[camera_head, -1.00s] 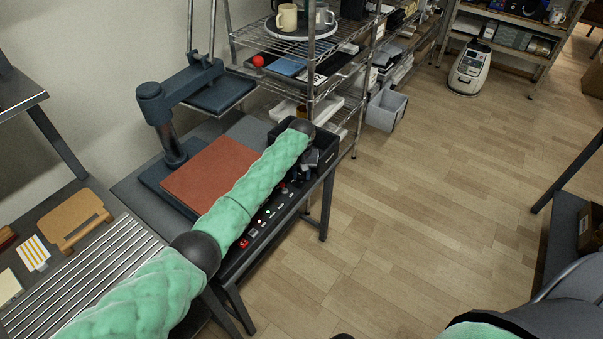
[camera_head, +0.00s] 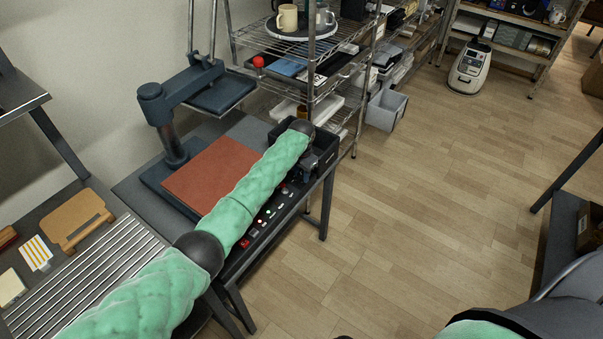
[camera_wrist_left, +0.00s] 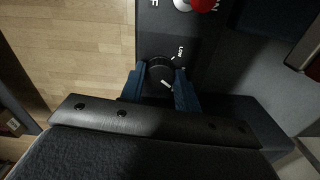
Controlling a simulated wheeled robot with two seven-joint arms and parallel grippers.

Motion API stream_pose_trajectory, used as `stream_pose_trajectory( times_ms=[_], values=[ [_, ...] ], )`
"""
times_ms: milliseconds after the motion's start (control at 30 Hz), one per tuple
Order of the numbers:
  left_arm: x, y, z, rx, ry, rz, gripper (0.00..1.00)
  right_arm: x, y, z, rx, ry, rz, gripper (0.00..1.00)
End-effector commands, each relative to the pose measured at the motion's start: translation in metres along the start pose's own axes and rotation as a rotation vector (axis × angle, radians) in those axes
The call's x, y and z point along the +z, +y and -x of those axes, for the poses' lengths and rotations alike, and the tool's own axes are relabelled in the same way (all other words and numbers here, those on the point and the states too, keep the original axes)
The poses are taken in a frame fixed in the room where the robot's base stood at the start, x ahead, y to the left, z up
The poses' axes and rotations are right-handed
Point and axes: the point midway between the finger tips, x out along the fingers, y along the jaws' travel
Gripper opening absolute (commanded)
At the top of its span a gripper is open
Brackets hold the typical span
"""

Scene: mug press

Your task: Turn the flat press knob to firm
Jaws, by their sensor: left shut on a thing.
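The flat press (camera_head: 165,120) stands against the wall, with a brown-red pad (camera_head: 212,172) on its base and a control panel (camera_head: 262,222) along its front edge. In the left wrist view the black round press knob (camera_wrist_left: 160,68) sits on the dark panel, with a white mark on its lower right side and the label LOW beside it at upper right. My left gripper (camera_wrist_left: 160,84) is shut on the knob, one blue finger on each side. In the head view the left gripper (camera_head: 309,172) is small at the panel's right end, and the knob cannot be made out there.
A red and white control (camera_wrist_left: 200,4) sits close beyond the knob. An open black bin (camera_head: 325,142) stands by my left wrist. A wire shelf (camera_head: 300,50) with mugs is behind.

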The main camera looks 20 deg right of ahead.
Motion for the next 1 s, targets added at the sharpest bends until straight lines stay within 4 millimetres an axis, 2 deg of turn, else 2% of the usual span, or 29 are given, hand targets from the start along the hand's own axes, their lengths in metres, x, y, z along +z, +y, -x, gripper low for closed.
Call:
stream_pose_trajectory(
  times_ms=[433, 1000],
  values=[
    [-0.0020, -0.0011, 0.0035, -0.003, 0.005, -0.232, 0.09, -0.0012, -0.0001, 0.0009, 0.000, 0.004, 0.001, 0.00],
    [-0.0023, -0.0013, 0.0043, -0.004, 0.006, -0.268, 0.09, -0.0015, 0.0007, 0.0011, 0.001, 0.004, 0.001, 0.00]
  ],
)
